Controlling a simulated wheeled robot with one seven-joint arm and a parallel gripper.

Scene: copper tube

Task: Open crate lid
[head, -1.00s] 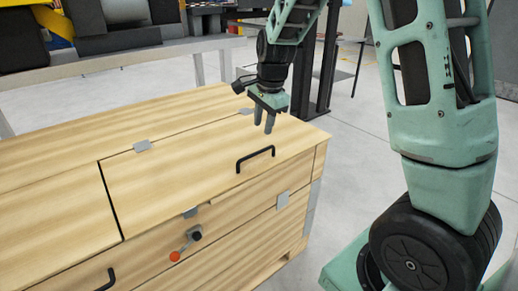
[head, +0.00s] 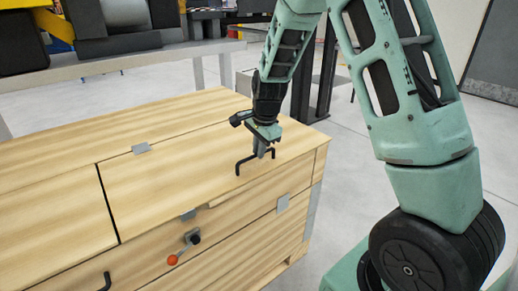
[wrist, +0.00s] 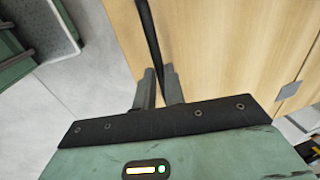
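The wooden crate (head: 60,205) stands in front of me with its lid (head: 160,180) flat and closed. A black bar handle (head: 239,166) sits on the lid near its front right. My gripper (head: 262,153) is at this handle, pointing down. In the wrist view the handle (wrist: 149,35) runs down between the two grey fingers of my gripper (wrist: 160,85), which stand close together with little gap around it. They look shut on it, though the contact is partly hidden.
Another black handle (head: 106,282) is at the lower left. A grey table (head: 90,68) stands behind the crate. Clear floor (head: 335,160) lies to the right.

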